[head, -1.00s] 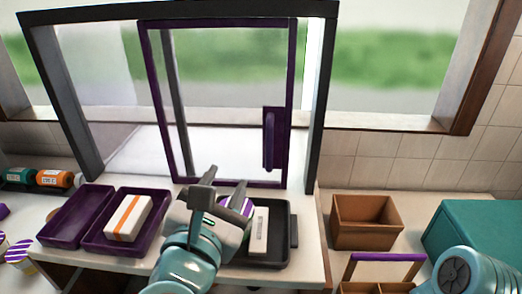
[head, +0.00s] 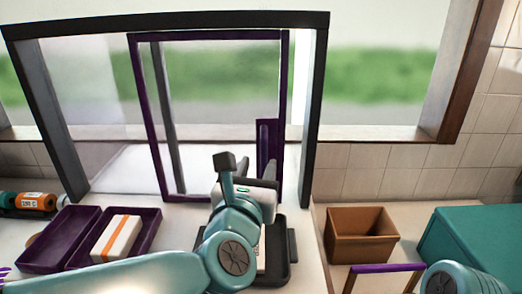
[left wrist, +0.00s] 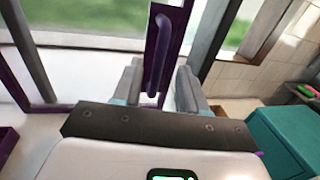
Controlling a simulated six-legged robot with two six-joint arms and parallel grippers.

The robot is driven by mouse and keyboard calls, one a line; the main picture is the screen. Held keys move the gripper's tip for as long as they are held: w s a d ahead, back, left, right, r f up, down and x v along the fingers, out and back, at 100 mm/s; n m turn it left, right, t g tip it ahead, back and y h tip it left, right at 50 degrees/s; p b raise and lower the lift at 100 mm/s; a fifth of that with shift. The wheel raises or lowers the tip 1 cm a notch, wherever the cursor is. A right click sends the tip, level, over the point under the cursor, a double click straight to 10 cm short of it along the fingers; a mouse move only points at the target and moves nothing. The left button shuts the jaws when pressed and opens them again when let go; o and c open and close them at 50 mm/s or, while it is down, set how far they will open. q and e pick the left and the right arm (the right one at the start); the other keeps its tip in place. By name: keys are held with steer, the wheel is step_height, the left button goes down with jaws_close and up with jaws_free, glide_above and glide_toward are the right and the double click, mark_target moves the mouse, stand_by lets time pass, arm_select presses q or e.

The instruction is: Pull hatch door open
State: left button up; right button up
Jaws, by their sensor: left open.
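The hatch door (head: 152,120) is a clear pane in a purple frame, standing upright inside a dark outer frame (head: 316,110). Its vertical purple handle (head: 267,145) is on its right side; the handle's lower end is hidden behind my gripper in the head view. My left gripper (head: 245,178) is open and empty, in front of the handle's lower part. In the left wrist view the handle (left wrist: 158,50) shows between the two open fingers (left wrist: 159,88); I cannot tell if they touch it. My right gripper is not in view.
Purple trays (head: 60,240), one with a white-and-orange box (head: 117,238), sit left on the counter. A black tray (head: 283,262) is under my left arm. A brown box (head: 360,236) and teal box (head: 475,240) stand right. Bottles (head: 36,201) lie far left.

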mark_target(264, 154)
arm_select(q)
steer(key=w, duration=0.2)
steer(key=w+d+p, duration=0.1)
steer(key=w, duration=0.1)
steer(key=shift+w, duration=0.45)
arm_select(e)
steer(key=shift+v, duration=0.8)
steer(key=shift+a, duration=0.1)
